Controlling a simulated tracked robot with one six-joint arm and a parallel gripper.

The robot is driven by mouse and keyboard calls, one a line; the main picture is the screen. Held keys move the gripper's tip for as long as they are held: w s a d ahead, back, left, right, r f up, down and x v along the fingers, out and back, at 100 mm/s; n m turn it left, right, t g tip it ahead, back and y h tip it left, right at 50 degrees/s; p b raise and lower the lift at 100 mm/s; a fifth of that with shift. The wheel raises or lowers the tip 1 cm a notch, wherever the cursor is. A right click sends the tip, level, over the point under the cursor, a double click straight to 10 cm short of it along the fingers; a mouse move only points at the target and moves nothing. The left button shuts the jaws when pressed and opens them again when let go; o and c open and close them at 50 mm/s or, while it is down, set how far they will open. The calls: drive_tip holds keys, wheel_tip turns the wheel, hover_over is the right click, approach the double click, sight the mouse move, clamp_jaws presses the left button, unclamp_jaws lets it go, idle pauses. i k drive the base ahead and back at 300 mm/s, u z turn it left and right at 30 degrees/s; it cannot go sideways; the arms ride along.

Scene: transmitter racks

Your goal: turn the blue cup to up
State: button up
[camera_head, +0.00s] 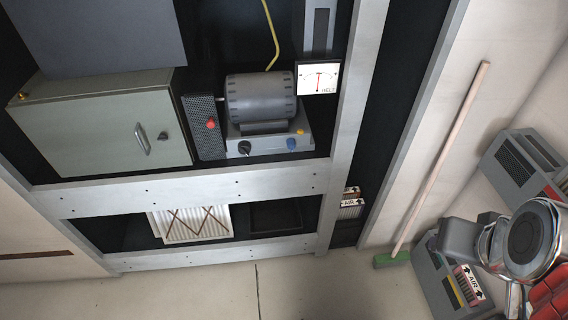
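No drinking cup shows; the only blue thing I see is a small blue knob or cap (291,145) on the sloped front of a grey unit (270,144) in the rack. It is too small to tell which way it points. A black knob (244,148) sits to its left on the same front, and a small yellow button (300,131) is just above and to its right. A grey ribbed cylinder (260,98) rises from the unit. My gripper is not in view.
A pale cabinet (90,125) is left of the unit, with a red-buttoned panel (205,128) between. A dial meter (318,78) is upper right. Metal rails (190,192) frame the shelf. A broom (440,160) leans right, near grey boxes (520,165).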

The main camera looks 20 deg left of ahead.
sight(290, 141)
drive_tip(key=k, duration=0.9)
drive_tip(key=u, duration=2)
drive_tip(key=i, duration=1)
